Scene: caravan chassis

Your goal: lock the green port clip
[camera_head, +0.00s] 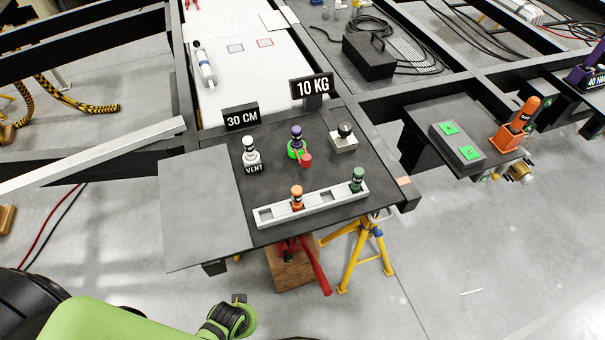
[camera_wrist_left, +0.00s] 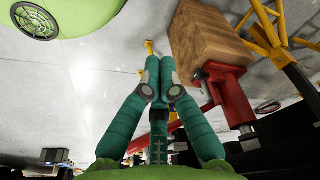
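The green port clip (camera_head: 292,150) is a green ring around the base of the purple-topped fitting (camera_head: 296,134) on the dark board, in the head view. A red tab (camera_head: 306,160) sticks out at its front right. Whether the clip is locked is too small to tell. My left gripper (camera_wrist_left: 159,62) shows in the left wrist view with its teal fingers together and nothing between them. In the head view my left arm is at the bottom left, below the board and well short of the clip; its fingers are not clear there. My right gripper is not seen.
A white-topped VENT fitting (camera_head: 250,152) and a black-knobbed block (camera_head: 344,138) flank the clip. In front, a pale rail (camera_head: 325,198) holds an orange-topped (camera_head: 297,194) and a green-topped fitting (camera_head: 358,178). Below are a wooden block (camera_wrist_left: 205,40) and red clamp (camera_wrist_left: 228,95).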

